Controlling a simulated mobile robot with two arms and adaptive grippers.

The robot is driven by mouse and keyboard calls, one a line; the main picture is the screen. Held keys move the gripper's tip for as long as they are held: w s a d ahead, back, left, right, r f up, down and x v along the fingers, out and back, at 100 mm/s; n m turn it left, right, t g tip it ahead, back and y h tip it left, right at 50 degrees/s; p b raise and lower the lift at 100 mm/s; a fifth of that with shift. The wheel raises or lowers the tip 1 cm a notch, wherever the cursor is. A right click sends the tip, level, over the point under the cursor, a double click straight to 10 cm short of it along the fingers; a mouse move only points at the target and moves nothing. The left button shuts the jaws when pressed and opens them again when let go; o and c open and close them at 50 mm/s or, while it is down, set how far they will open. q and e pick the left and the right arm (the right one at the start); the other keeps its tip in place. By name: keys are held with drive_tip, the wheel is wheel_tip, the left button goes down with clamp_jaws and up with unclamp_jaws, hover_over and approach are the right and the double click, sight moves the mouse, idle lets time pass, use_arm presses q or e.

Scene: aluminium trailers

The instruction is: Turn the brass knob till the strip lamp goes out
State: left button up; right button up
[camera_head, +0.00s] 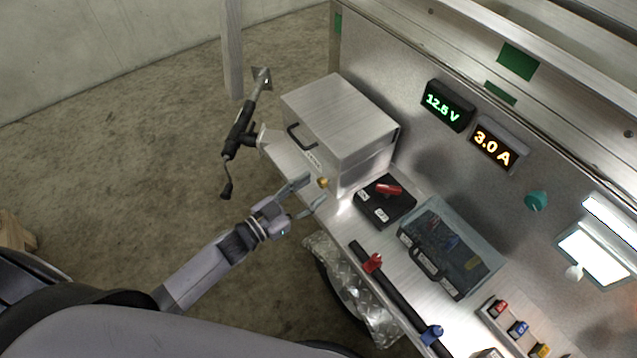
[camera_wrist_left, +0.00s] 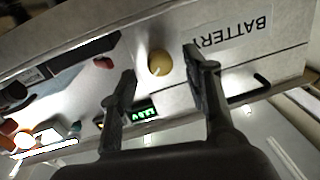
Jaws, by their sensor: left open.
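The brass knob (camera_head: 323,183) is on the front of the silver battery box (camera_head: 345,125), near its lower right corner. In the left wrist view the knob (camera_wrist_left: 159,62) is round and pale, beside a "BATTERY" label. My left gripper (camera_head: 311,194) is open, with its fingertips at the knob. In the wrist view one finger lies on each side of it, with gaps showing; I see no contact. The strip lamp (camera_head: 611,214) on the back wall at the right glows white; a bright strip (camera_wrist_left: 45,148) also shows in the wrist view. My right gripper is not in view.
The bench holds a black box with a red switch (camera_head: 388,191), a clear-lidded case (camera_head: 450,248) and a dark bar with red and blue clamps (camera_head: 395,290). Wall displays read 12.5 V (camera_head: 446,106) and 3.0 A (camera_head: 496,145). Open floor lies left of the bench.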

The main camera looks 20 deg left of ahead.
sight(325, 182)
use_arm(q)
drive_tip(key=shift+x, duration=1.45)
clamp_jaws()
